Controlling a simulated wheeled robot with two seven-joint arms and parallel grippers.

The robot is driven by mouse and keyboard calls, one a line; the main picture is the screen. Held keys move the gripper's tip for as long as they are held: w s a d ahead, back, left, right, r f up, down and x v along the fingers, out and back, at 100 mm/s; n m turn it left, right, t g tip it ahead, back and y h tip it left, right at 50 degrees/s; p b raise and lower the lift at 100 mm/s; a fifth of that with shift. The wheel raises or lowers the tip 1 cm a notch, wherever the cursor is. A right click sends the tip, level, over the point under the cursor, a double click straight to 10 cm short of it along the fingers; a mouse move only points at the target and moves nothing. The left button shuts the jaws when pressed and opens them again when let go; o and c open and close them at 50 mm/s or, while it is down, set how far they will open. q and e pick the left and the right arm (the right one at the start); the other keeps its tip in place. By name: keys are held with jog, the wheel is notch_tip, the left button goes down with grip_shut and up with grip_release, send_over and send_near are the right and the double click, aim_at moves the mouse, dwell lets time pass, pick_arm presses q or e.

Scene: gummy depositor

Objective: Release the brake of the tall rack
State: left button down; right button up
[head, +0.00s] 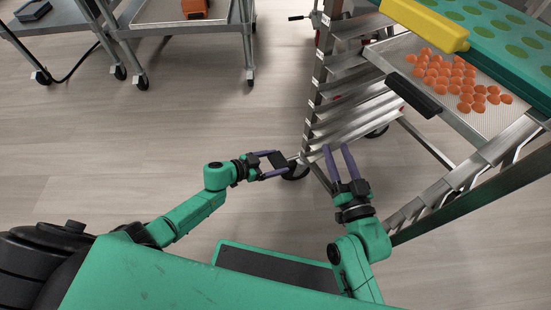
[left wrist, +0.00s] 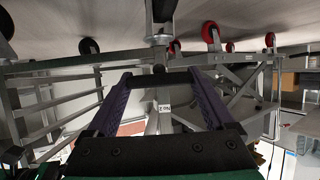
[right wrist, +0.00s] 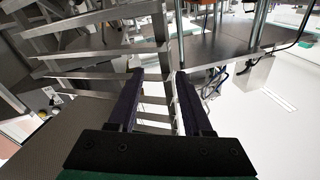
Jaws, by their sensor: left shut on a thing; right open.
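The tall rack (head: 318,95) is a grey metal frame with many slanted rails, right of centre in the head view. A dark caster (head: 295,173) is under its near lower corner. My left gripper (head: 287,168) is at this corner, shut on a part of the rack by the caster. In the left wrist view its purple fingers lie either side of a post with a label (left wrist: 163,107), below a caster (left wrist: 163,10). The brake is not clearly visible. My right gripper (head: 336,149) is open and empty in front of the rails; a rack post (right wrist: 163,60) shows beyond its fingers.
A perforated tray (head: 488,117) of orange gummies, a teal plate (head: 490,75) and a yellow bar (head: 425,24) are at upper right. Wheeled tables (head: 130,30) stand at upper left. The floor (head: 130,150) at left is clear. Red casters (left wrist: 210,32) show behind.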

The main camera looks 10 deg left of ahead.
pick_arm(q)
jog(key=shift+w+a, duration=0.15)
jog(key=shift+a, duration=0.05)
pick_arm(e)
jog(key=shift+g+h, duration=0.3)
jog(key=shift+g, duration=0.6)
jog(key=f, duration=0.1)
jog(key=s+f, duration=0.1)
jog(key=f, duration=0.1)
jog(key=s+f, duration=0.1)
jog(key=f, duration=0.1)
jog(key=shift+s+a+f, duration=0.1)
jog(key=shift+s+a, duration=0.05)
jog(key=shift+s, duration=0.05)
pick_arm(q)
grip_release()
jog(key=shift+d, duration=0.15)
jog(key=shift+r+p, duration=0.1)
jog(key=shift+p, duration=0.25)
